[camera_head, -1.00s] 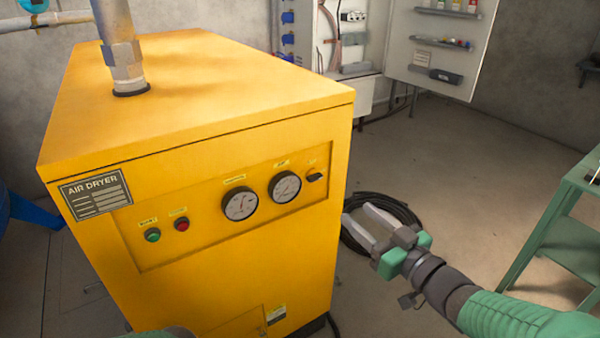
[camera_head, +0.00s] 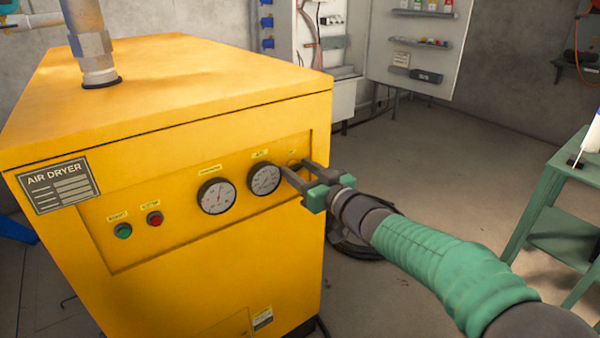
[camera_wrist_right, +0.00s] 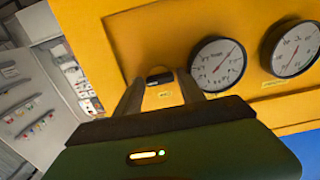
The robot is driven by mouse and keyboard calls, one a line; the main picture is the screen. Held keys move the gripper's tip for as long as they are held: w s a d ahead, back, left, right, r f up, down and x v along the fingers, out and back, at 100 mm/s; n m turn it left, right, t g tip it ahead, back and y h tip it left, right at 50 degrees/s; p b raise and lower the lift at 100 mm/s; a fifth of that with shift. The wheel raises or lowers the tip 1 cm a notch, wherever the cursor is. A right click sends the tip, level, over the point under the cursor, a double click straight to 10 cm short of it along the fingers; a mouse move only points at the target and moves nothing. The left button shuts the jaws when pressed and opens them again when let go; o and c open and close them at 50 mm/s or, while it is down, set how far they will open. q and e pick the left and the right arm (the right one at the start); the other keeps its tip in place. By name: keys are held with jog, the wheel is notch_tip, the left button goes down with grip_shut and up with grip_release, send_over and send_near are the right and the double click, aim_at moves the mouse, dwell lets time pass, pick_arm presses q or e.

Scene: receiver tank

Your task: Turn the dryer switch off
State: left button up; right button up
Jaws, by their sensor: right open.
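The yellow air dryer (camera_head: 170,270) stands at the left of the head view, with a recessed front panel. Its small dark switch (camera_wrist_right: 159,77) shows in the right wrist view, between and just beyond the tips of my fingers. In the head view the switch is mostly hidden behind my right gripper (camera_head: 297,172), which is at the panel's right end. The right gripper (camera_wrist_right: 160,90) is open, with its fingers on either side of the switch. I cannot tell whether they touch it. My left gripper is not in view.
Two round gauges, the left one (camera_head: 216,197) and the right one (camera_head: 264,178), sit left of the switch. A green button (camera_head: 123,231) and a red button (camera_head: 155,219) are further left. A green table (camera_head: 560,205) stands at the right. Coiled black hose lies on the floor.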

jog(key=shift+c, duration=0.3)
grip_shut()
